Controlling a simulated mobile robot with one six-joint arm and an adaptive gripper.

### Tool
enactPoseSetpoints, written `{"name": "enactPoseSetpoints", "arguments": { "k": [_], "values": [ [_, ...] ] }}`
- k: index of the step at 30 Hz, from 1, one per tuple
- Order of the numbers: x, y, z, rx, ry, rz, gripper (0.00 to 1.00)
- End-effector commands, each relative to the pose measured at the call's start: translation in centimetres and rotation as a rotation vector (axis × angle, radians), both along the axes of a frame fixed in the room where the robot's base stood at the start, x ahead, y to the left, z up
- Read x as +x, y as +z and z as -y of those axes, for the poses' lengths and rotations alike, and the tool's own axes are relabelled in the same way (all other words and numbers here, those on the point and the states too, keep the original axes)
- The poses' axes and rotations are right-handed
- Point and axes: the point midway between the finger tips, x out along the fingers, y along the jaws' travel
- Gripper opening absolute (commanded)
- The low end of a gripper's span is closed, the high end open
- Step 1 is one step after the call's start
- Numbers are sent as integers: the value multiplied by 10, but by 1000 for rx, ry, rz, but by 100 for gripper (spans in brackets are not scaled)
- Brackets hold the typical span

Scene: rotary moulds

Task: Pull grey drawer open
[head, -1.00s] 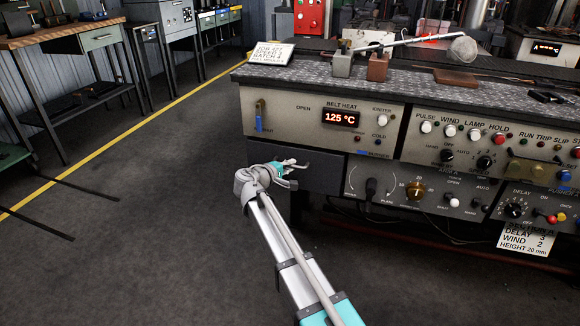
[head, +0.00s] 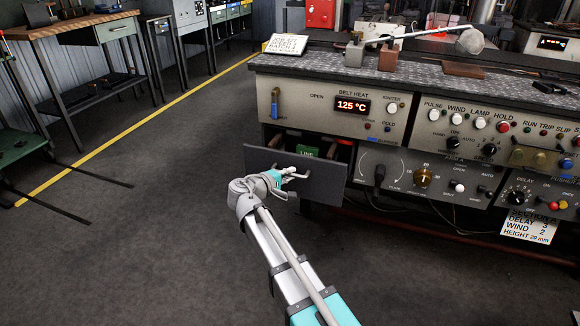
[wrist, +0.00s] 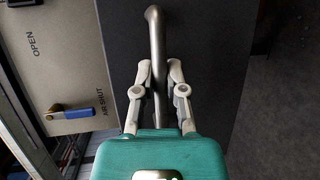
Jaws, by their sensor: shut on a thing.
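The grey drawer (head: 320,177) stands out from under the belt heat panel at the left end of the machine bench. Its top is open, and a green item marked "LIME" (head: 305,152) shows inside with some reddish things beside it. My gripper (head: 283,180) is at the front of the drawer. In the wrist view my gripper (wrist: 159,80) is shut on the drawer's metal bar handle (wrist: 157,35), with one finger on each side of the bar. The dark drawer front (wrist: 210,50) lies behind the handle. The drawer's back part is hidden under the panel.
The belt heat panel (head: 330,105), reading 125 °C, has a blue-tipped lever (head: 275,103) on its left. A knob panel (head: 400,182) sits right of the drawer. Open dark floor (head: 150,240) lies in front and left, with a yellow line (head: 135,130).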

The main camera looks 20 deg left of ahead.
Motion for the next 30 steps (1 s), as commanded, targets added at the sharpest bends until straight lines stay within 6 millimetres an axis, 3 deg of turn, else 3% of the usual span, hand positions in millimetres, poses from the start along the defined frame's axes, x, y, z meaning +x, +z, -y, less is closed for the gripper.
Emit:
{"name": "enactPoseSetpoints", "arguments": {
  "k": [6,15,21,30],
  "values": [
    [-41,0,7,0,-7,-1,0],
    [-84,0,7,0,-10,0,0],
    [-99,0,6,1,-11,0,0],
    [-102,0,6,1,-12,0,0]
  ]
}}
